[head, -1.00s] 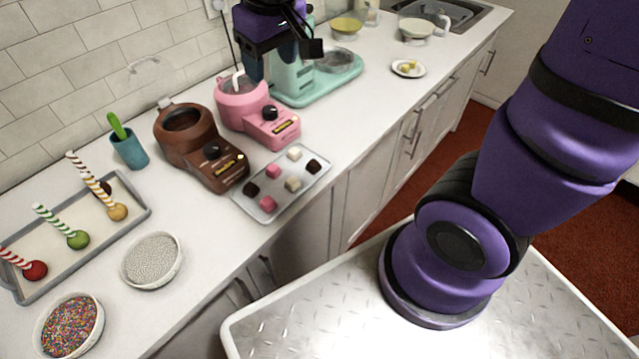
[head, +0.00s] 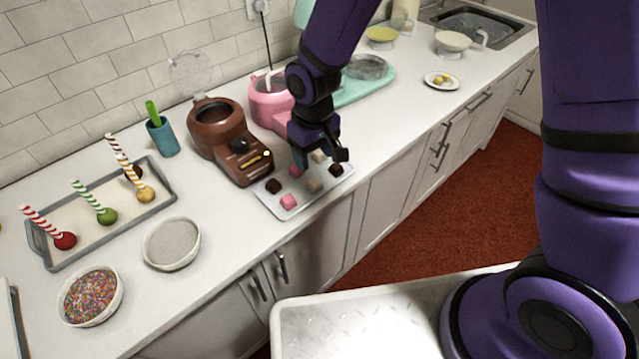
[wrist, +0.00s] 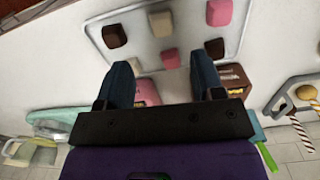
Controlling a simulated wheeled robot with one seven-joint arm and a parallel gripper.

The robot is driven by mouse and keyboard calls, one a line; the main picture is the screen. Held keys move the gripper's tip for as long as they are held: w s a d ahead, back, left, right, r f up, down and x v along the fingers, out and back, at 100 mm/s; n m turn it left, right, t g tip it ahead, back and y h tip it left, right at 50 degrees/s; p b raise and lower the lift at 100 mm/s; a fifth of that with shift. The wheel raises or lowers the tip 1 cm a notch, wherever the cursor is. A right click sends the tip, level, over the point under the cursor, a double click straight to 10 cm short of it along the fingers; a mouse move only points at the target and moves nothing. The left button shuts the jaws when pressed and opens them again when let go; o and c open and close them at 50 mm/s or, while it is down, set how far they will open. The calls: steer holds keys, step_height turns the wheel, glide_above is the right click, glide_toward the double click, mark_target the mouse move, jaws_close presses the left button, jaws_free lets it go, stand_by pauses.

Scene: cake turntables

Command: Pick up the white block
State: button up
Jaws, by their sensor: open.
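A white block (head: 318,156) sits at the back of a small metal tray (head: 334,187), partly covered by my gripper (head: 320,161). A second pale, creamier block (head: 314,185) lies near the tray's front middle; it also shows in the wrist view (wrist: 160,23). My gripper is open and empty above the tray's back part, pointing down. In the wrist view my gripper's two fingers (wrist: 162,64) stand apart, with a pink block (wrist: 170,58) showing between them, farther down. The back white block is not clearly seen there, perhaps behind the left finger.
Dark blocks (head: 273,186) and pink blocks (head: 288,201) share the tray. A brown melting pot (head: 222,140) and a pink one (head: 268,103) stand close behind it. Bowls (head: 171,243) and a cake-pop tray (head: 158,208) are to the left.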

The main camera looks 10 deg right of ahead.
mark_target(315, 188)
steer(key=shift+s+f, duration=0.15)
steer(key=shift+f, duration=1.9)
steer(key=shift+s+f, duration=0.1)
steer(key=shift+f, duration=1.95)
steer(key=c, duration=1)
